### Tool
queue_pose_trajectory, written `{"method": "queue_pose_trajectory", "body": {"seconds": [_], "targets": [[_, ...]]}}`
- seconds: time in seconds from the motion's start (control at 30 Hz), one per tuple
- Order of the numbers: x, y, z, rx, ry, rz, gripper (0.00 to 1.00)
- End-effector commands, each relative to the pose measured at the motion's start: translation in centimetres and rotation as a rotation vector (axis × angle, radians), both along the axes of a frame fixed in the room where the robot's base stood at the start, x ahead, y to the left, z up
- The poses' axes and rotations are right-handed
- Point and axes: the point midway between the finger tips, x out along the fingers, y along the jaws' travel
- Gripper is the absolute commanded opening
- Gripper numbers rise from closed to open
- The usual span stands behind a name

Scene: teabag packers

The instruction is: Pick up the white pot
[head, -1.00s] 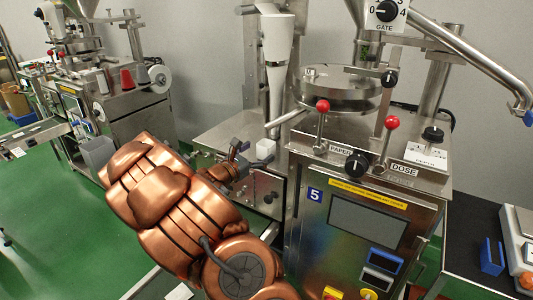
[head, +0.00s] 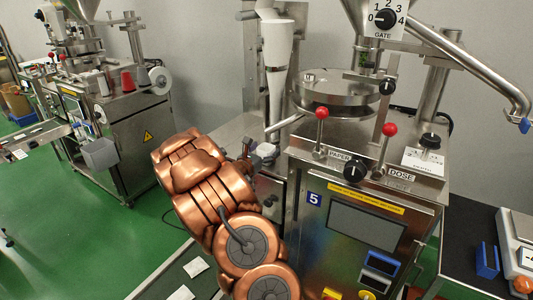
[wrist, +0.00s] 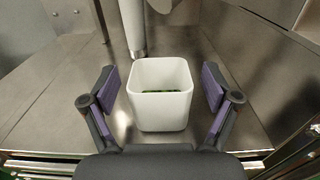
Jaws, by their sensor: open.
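The white pot (wrist: 160,108) stands upright on the steel surface in the wrist view, square with rounded corners and open at the top. A little dark green material shows inside it. My gripper (wrist: 160,82) is open, with one purple-padded finger on the left of the pot and one on the right. Gaps show between the pads and the pot's walls. In the head view my gripper (head: 258,156) is small beside the machine, and my copper arm hides much of the area around it; the pot cannot be made out clearly there.
A white tube (wrist: 133,28) comes down just behind the pot. The steel surface (wrist: 55,110) is bare on the left. In the head view, the packing machine with its control panel (head: 360,222) and red-knobbed levers (head: 321,112) stands close on the right. Another machine (head: 130,130) is at left.

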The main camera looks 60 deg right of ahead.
Motion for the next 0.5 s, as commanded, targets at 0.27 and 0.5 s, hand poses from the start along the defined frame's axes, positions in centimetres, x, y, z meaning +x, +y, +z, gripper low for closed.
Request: {"method": "queue_pose_trajectory", "body": {"seconds": [0.27,0.5], "targets": [[0.02,-0.55,0.01,-0.001,0.000,0.000,0.88],[0.04,-0.53,0.02,-0.001,-0.001,0.000,0.68]]}}
